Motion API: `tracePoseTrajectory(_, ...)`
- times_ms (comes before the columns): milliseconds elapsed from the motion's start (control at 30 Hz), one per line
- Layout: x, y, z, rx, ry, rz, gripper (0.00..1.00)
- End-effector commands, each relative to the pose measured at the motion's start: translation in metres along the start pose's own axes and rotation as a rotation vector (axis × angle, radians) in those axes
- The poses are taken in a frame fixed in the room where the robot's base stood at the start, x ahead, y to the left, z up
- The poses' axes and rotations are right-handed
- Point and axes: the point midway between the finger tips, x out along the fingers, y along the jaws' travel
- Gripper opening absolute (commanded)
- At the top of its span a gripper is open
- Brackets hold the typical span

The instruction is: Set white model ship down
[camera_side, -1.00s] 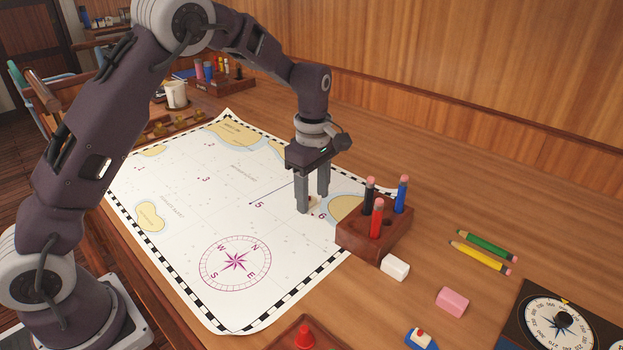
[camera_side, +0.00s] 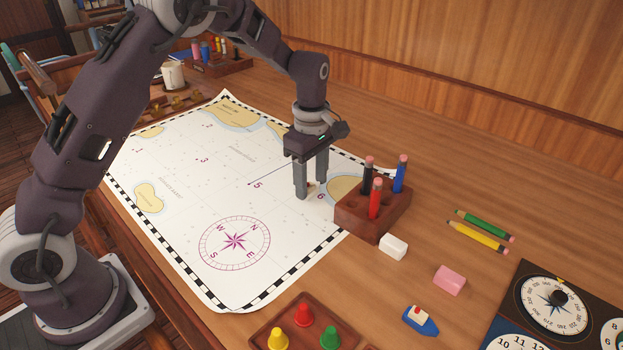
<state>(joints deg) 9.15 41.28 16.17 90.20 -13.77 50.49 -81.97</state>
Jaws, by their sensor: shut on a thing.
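My gripper (camera_side: 312,192) points straight down over the chart (camera_side: 190,215), between the printed numbers 5 and 6. Its jaws are shut on the white model ship (camera_side: 313,187). Only a small pale part of the ship shows between and behind the fingers, so its shape is mostly hidden. The fingertips are at or just above the chart surface; I cannot tell whether the ship touches the chart.
A wooden pencil block (camera_side: 374,212) with upright pencils stands close right of my gripper. A white eraser (camera_side: 393,246), a pink eraser (camera_side: 449,280) and a blue toy boat (camera_side: 421,320) lie nearer. A tray of coloured pawns (camera_side: 262,327) is at the front. The chart's left part is clear.

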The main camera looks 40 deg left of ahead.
Motion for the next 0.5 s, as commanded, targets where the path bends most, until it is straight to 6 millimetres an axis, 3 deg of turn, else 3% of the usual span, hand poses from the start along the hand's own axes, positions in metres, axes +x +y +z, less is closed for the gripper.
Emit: tracePoseTrajectory(500,0.0047,0.0,0.0,0.0,0.0,0.0,0.13)
